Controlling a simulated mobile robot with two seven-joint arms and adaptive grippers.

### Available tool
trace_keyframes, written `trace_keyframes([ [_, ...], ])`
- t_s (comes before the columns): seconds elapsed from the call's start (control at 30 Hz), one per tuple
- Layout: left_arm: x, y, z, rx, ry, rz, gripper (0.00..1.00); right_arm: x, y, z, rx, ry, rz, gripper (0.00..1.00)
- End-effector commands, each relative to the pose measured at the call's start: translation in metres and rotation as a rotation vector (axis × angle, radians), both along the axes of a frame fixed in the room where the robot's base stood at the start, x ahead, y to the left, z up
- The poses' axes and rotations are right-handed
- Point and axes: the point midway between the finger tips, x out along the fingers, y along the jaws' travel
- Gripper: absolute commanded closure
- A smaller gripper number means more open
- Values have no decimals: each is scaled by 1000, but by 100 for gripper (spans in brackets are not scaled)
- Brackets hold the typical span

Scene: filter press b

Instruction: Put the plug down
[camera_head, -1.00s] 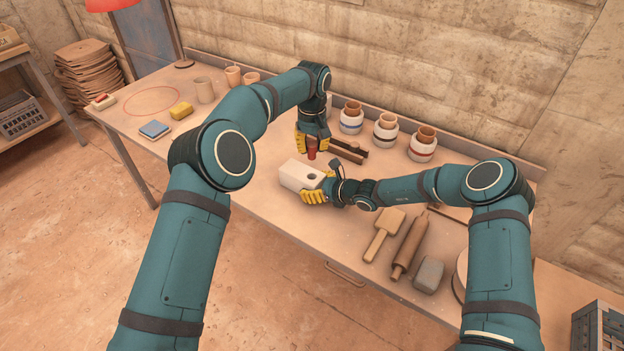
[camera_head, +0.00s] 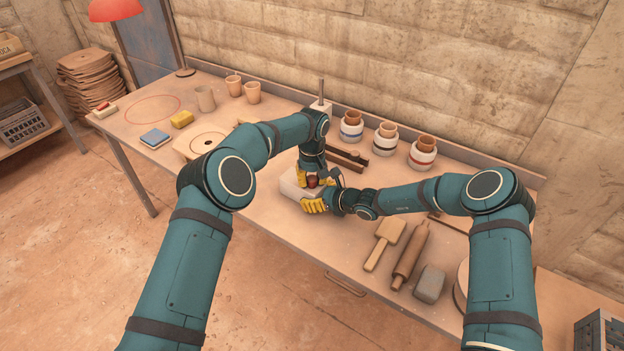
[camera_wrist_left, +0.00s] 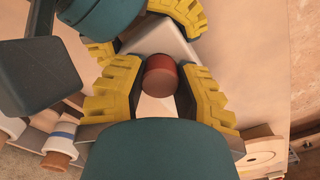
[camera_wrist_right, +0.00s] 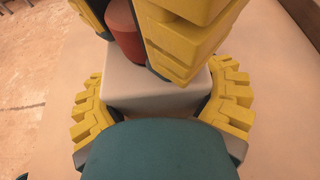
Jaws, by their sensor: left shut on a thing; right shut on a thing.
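The plug, a red-brown cylinder (camera_wrist_left: 160,76), is between the yellow fingers of my left gripper (camera_wrist_left: 160,85), which is shut on it. It also shows in the right wrist view (camera_wrist_right: 124,30). My left gripper is right above a pale block (camera_wrist_right: 150,92). My right gripper (camera_wrist_right: 155,105) is shut on this block, with a finger on either side. In the head view the block (camera_head: 292,188) is partly covered by both grippers. The hole seen earlier in the block is hidden, and I cannot tell whether the plug is in it.
A dark-edged wooden tray (camera_head: 347,159) lies behind the grippers. Banded jars (camera_head: 384,138) stand along the back. A pale slab with a hole (camera_head: 190,147) lies to the left.

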Motion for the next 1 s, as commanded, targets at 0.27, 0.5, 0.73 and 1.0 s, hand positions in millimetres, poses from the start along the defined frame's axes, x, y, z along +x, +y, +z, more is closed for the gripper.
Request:
trace_keyframes([
  [0.27, 0, 0, -3, 0, 0, -1, 45, 0, -1, -1, -2, 1, -1, 72],
  [0.5, 0, 0, -2, 0, 0, -1, 45, 0, -1, 0, -1, 0, -1, 72],
  [0.73, 0, -1, 22, 0, -4, -2, 45, 0, 0, 0, -1, 0, -1, 72],
  [1.0, 0, -1, 78, 1, -4, 0, 45, 0, 0, 0, -1, 0, -1, 72],
])
